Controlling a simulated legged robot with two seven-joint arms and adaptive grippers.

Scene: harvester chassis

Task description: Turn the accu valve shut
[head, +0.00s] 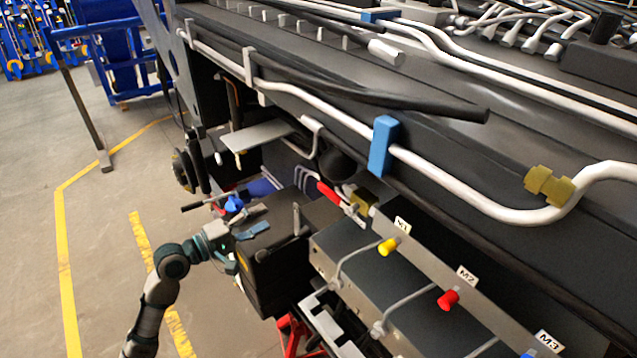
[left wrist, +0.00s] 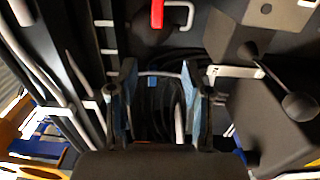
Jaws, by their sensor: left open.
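A valve with a red lever handle (head: 328,192) sits in the recess of the chassis side, just above the grey labelled box. A brass-coloured fitting (head: 363,198) is beside the handle. In the left wrist view a red handle (left wrist: 157,14) shows at the top edge, partly cut off, beyond the fingertips. My left gripper (head: 255,222) is to the left of the red handle in the head view, apart from it. Its two blue-padded fingers (left wrist: 158,76) are spread and hold nothing. My right gripper does not show.
A grey box (head: 350,247) with yellow and red knobs lies right of my left gripper. A dark block (head: 275,275) is close below it. White pipes (head: 440,170) run along the chassis above. The floor (head: 100,235) on the left is open.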

